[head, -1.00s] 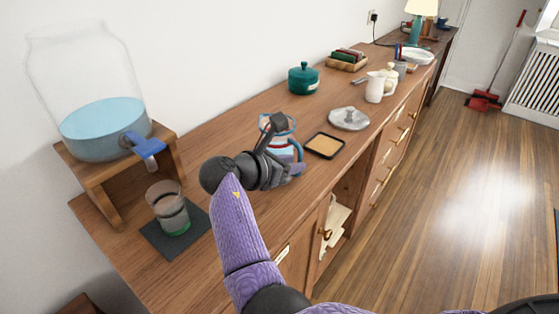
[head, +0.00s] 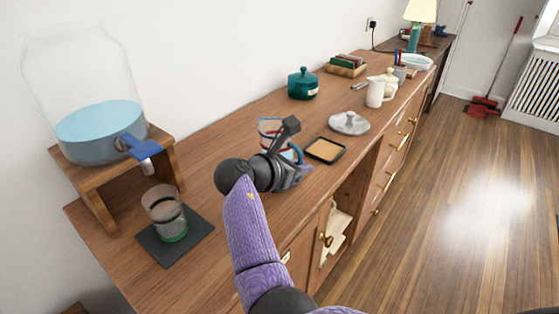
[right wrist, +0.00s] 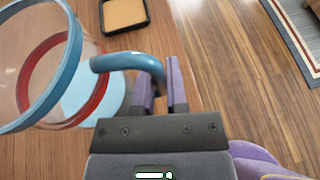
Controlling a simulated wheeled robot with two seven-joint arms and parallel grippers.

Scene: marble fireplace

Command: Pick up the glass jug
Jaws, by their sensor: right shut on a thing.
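The glass jug (head: 268,127) is clear, with a blue rim, a red band and a blue handle. In the head view it is at the middle of the wooden counter, partly hidden behind my right gripper (head: 297,160). In the right wrist view the jug (right wrist: 45,65) is at the left, and its blue handle (right wrist: 122,61) runs between the purple fingers of my right gripper (right wrist: 162,88). The fingers are shut on the handle. I cannot tell whether the jug's base touches the counter. My left gripper is not in view.
A black-rimmed tray (head: 325,150) and a grey lid (head: 349,123) lie right of the jug. A green pot (head: 303,84) stands behind. A water dispenser (head: 98,130) on a wooden stand (head: 92,177) and a glass (head: 165,213) on a dark mat (head: 150,247) are left.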

